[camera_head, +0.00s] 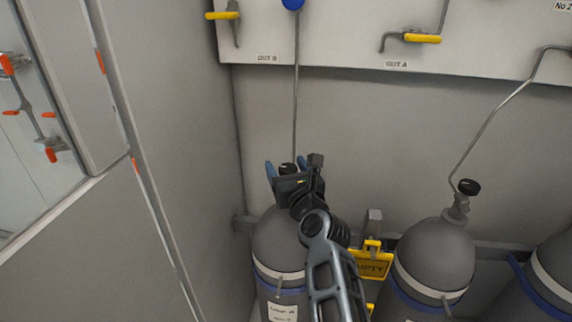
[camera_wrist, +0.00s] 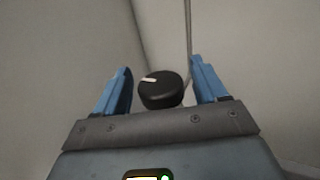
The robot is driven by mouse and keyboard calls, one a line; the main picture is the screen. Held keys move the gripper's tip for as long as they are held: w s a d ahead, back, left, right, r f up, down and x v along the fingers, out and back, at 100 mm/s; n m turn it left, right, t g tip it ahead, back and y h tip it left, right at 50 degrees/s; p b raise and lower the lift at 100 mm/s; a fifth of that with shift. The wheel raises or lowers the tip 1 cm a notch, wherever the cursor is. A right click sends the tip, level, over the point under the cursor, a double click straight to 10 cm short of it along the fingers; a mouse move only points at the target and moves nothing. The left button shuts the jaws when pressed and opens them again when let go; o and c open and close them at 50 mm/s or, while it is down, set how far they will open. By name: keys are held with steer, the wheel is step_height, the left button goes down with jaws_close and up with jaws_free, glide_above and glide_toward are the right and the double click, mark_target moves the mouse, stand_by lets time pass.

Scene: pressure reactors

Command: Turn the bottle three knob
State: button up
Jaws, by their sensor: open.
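A black round knob with a white mark (camera_wrist: 160,92) sits between the two blue fingers of my gripper (camera_wrist: 160,88) in the wrist view. Gaps show on both sides of the knob, so the fingers do not appear to touch it. In the head view my gripper (camera_head: 287,168) is over the top of the left grey gas bottle (camera_head: 276,245), and the knob (camera_head: 287,168) shows partly between the fingers. The bottle's valve and part of its body are hidden by my arm. The bottle has a label whose number I cannot read.
A second grey bottle (camera_head: 436,255) with a black knob (camera_head: 468,187) stands to the right, and a third at the edge. A grey cabinet wall (camera_head: 175,150) stands close on the left. Thin pipes run up to a panel (camera_head: 330,40).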

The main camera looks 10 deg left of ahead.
steer(key=shift+w+a, duration=0.25)
steer(key=shift+w, duration=0.35)
steer(key=shift+c, duration=0.3)
steer(key=c, duration=0.9)
steer(key=shift+f+b, duration=0.1)
steer(key=shift+b, duration=0.2)
